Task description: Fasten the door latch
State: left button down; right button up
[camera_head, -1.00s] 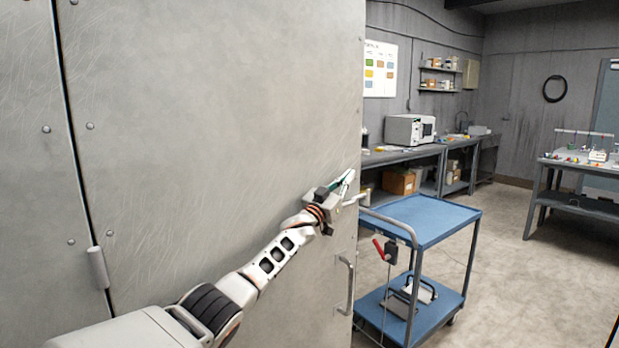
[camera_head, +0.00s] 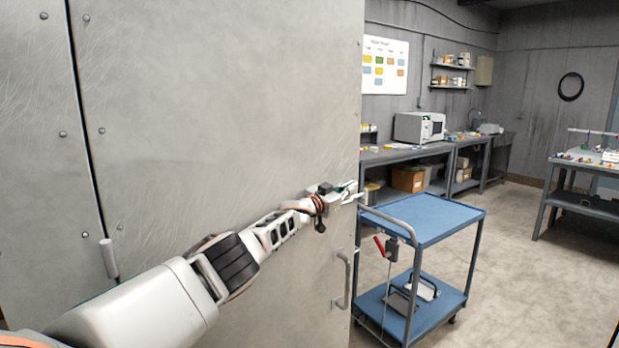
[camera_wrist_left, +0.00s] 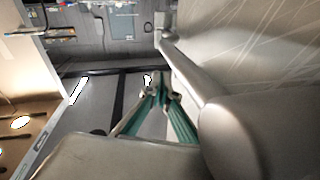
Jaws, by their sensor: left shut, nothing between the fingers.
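The large grey metal door panel (camera_head: 230,120) fills the left and middle of the head view, with a bar handle (camera_head: 342,280) low near its right edge. My left gripper (camera_head: 353,192) is at that right edge, above the handle. Its teal fingers (camera_wrist_left: 157,108) are shut and empty in the left wrist view. A long pale lever (camera_wrist_left: 188,67), which looks like the latch, runs along the panel just right of the fingers. I cannot tell whether the fingers touch it. In the head view the gripper hides most of this spot. My right gripper is not in view.
A blue two-shelf cart (camera_head: 425,218) stands just right of the door edge, its push handle close to my gripper. A grey workbench (camera_head: 405,153) with a white machine (camera_head: 419,127) is behind it. Open floor (camera_head: 510,270) lies to the right.

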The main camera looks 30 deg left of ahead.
pick_arm(q)
jog(key=shift+w+f+g, duration=0.2)
jog(key=shift+f+g, duration=0.2)
jog(key=shift+f, duration=0.05)
jog(key=shift+w+f+g, duration=0.15)
jog(key=shift+f+g, duration=0.25)
